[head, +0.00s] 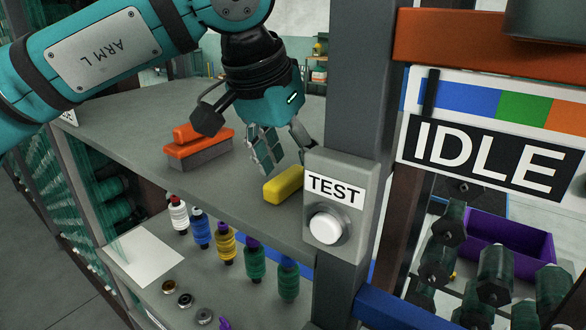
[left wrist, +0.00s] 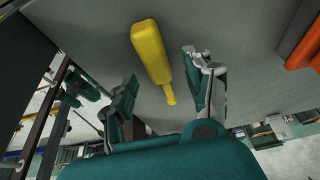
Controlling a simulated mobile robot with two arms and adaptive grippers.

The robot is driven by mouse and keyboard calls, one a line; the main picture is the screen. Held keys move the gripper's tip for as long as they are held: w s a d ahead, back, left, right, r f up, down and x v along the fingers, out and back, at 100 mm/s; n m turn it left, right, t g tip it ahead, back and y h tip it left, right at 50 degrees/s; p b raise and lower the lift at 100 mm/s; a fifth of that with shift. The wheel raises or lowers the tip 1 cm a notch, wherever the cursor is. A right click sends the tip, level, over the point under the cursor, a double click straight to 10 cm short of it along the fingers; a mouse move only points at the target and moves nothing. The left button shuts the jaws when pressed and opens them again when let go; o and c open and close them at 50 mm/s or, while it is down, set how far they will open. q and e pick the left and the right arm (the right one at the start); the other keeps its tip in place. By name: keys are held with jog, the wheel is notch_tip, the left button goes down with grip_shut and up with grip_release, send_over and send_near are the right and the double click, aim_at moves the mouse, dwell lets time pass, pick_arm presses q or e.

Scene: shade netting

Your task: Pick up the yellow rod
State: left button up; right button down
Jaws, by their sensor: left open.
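The yellow rod (head: 284,185) lies on the grey upper shelf, left of the TEST button box. It has a thick blocky body and, in the left wrist view (left wrist: 150,52), a thin end pointing toward my gripper. My left gripper (head: 283,158) is open and empty, pointing down just above and beside the rod. In the left wrist view the rod shows between the spread fingers (left wrist: 163,78), with its thick part reaching past the fingertips. I cannot tell the exact height gap. My right gripper is not in view.
An orange and grey brush-like block (head: 198,150) lies left on the shelf (head: 130,120). The TEST box (head: 340,205) and a dark post stand close right of the rod. Several thread spools (head: 225,245) stand on the lower shelf. A purple bin (head: 510,240) is at right.

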pick_arm(q)
jog(key=shift+w+d+f, duration=0.1)
jog(key=shift+w+f, duration=0.1)
jog(key=shift+f, duration=0.55)
jog(key=shift+s, duration=0.1)
jog(key=shift+c, duration=0.7)
grip_shut()
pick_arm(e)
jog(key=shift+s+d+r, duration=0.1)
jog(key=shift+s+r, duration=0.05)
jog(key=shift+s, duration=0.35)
pick_arm(q)
jog(key=shift+r, duration=0.1)
